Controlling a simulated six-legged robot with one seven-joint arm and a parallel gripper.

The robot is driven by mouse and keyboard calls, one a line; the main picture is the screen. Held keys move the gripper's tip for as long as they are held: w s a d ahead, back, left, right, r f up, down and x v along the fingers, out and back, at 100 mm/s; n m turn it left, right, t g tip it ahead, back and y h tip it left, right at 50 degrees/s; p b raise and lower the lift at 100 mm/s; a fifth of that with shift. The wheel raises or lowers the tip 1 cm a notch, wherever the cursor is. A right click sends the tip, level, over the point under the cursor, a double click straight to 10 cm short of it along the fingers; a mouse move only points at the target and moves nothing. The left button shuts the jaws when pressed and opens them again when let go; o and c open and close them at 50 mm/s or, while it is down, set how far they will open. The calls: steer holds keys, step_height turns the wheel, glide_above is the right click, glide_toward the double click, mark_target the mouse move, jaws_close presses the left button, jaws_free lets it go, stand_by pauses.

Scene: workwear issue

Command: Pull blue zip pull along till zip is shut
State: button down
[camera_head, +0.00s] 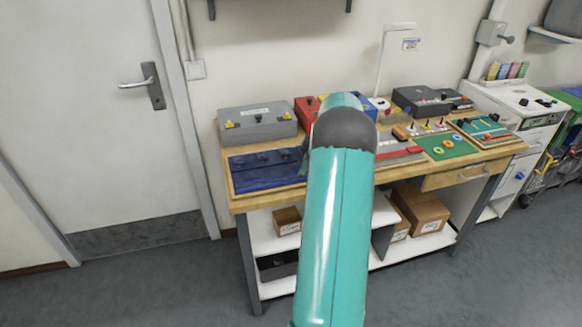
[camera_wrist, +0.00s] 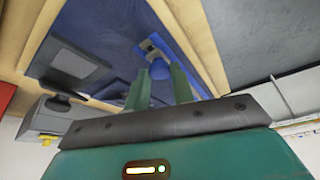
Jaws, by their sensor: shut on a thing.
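The blue zip pull (camera_wrist: 158,70) shows in the wrist view between the tips of my gripper (camera_wrist: 160,80), whose two green fingers are shut on it. The fingers partly cover the pull. How far the zip is closed cannot be told. In the head view a dark blue panel (camera_head: 262,172) lies at the left front of the wooden bench.
The wooden bench (camera_head: 474,160) holds several boards and boxes. A grey box (camera_head: 256,124) stands behind the blue panel, and a red box (camera_head: 306,112) beside it. A green board (camera_head: 446,147) lies to the right. Cardboard boxes (camera_head: 420,208) sit on the lower shelf. Floor at left is clear.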

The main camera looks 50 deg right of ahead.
steer(key=shift+s+d, duration=0.3)
steer(key=shift+d, duration=0.05)
steer(key=c, duration=1.2)
jaws_free()
steer(key=shift+s+d, duration=0.1)
steer(key=v, duration=1.3)
steer(key=shift+r, duration=0.45)
